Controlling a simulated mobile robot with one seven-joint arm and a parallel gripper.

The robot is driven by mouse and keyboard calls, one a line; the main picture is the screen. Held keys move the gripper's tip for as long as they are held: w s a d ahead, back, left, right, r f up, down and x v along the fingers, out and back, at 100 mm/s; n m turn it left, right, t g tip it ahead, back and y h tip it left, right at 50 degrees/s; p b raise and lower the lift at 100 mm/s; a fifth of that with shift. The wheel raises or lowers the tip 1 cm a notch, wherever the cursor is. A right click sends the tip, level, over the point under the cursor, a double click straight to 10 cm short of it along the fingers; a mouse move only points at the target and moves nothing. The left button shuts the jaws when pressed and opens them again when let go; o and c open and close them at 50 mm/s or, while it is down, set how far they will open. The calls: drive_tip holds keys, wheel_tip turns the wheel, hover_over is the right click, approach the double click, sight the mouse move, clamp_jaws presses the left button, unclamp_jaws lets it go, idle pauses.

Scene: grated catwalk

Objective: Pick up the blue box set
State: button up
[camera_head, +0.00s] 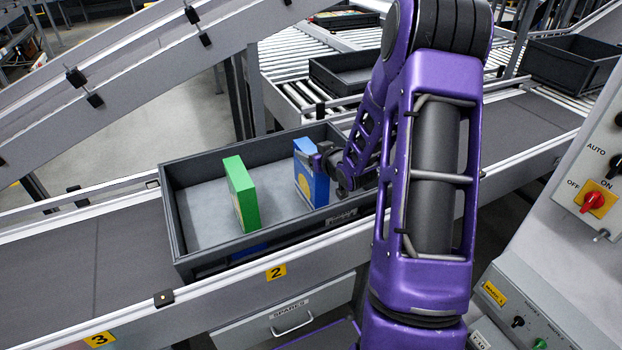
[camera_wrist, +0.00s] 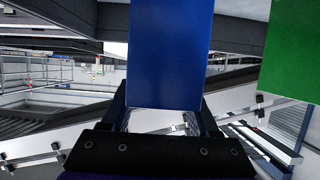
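The blue box set (camera_head: 312,188) stands upright in a dark grey tray (camera_head: 213,255), its broad face blue with yellow. My gripper (camera_head: 321,160) reaches it from the right, at its upper part. In the wrist view the blue box set (camera_wrist: 168,55) fills the space between the two fingers of my gripper (camera_wrist: 163,105). The fingers lie along both of its sides with no clear gap, so they look shut on it.
A green box (camera_head: 241,192) stands upright to the left in the same tray; it also shows in the wrist view (camera_wrist: 292,50). The tray rests on a conveyor (camera_head: 60,262). Tray floor between the boxes is clear. A control panel (camera_head: 590,190) stands at the right.

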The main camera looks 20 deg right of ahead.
clamp_jaws()
drive_tip(key=shift+r, duration=0.1)
